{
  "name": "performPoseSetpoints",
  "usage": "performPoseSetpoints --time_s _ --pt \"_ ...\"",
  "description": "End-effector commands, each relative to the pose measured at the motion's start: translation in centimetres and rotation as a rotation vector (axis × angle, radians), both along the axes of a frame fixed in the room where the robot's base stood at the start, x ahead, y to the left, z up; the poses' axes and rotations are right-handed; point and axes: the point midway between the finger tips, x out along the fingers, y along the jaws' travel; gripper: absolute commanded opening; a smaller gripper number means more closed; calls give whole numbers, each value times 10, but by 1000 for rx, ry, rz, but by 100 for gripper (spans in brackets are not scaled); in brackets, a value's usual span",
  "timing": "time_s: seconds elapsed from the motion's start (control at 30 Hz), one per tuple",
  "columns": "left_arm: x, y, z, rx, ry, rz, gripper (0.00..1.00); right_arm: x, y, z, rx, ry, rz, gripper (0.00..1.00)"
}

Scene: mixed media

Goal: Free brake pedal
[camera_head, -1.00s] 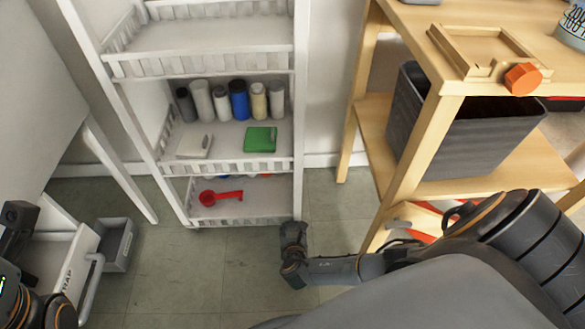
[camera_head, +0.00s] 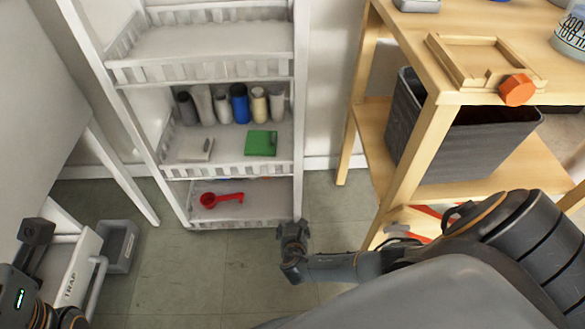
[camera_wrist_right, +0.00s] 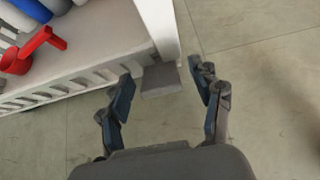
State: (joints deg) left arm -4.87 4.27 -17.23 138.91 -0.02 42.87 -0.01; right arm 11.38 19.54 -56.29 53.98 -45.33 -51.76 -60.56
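A small grey flat tab (camera_wrist_right: 161,80), which looks like the brake pedal, sticks out at the foot of a white post of the shelf rack in the right wrist view. My right gripper (camera_wrist_right: 163,75) is open, with its dark fingers on either side of the tab and no visible grip on it. In the head view my right gripper (camera_head: 292,232) is low, beside the rack's bottom right corner, and the tab cannot be made out there. Parts of my left arm show at the lower left; its fingers cannot be made out.
The white rack (camera_head: 205,74) holds several cylinders, a green item (camera_head: 261,143) and a red scoop-like object (camera_head: 221,199). A wooden workbench (camera_head: 428,105) with a dark bin (camera_head: 470,145) stands at right. A grey box (camera_head: 119,246) is at left. The floor between is clear.

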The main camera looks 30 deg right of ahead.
Motion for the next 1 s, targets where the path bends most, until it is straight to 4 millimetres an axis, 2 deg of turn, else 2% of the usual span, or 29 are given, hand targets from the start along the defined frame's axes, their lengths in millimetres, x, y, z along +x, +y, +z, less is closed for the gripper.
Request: performPoseSetpoints --time_s 0.33,0.8,1.0 --pt "0 0 1 -1 -2 1 40 -10 7 6 3 2 2 64" --pt "0 0 0 0 -1 0 40 -66 40 54 3 2 2 64" --pt "0 0 0 0 -1 0 40 -80 50 68 0 0 1 64"
